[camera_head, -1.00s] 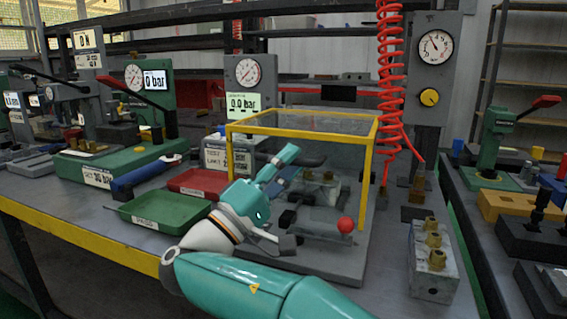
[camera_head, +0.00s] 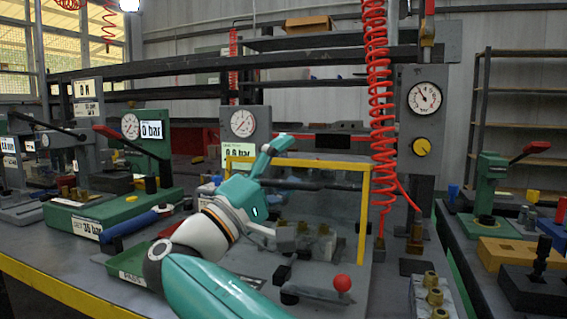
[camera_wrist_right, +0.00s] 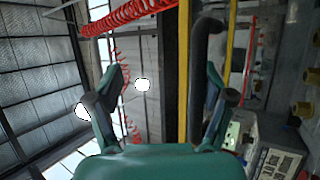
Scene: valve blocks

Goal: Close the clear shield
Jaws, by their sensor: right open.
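The clear shield (camera_head: 363,215) has a yellow frame with see-through panels and stands over a grey block with brass fittings (camera_head: 304,240). A dark horizontal bar (camera_head: 325,186) crosses it below the top edge. My right gripper (camera_head: 272,188) is open at the shield's front left, one finger above the top edge and one low, near the block. In the right wrist view, my right gripper (camera_wrist_right: 165,74) has a yellow frame bar (camera_wrist_right: 183,85) and a dark bar between its spread fingers. I cannot tell whether they touch. My left gripper is out of view.
A red-knobbed lever (camera_head: 342,283) sits in front of the block. A red coiled hose (camera_head: 380,130) hangs behind the shield's right side. A green tray (camera_head: 128,268) lies left of my forearm. A brass-fitted block (camera_head: 434,298) stands at right.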

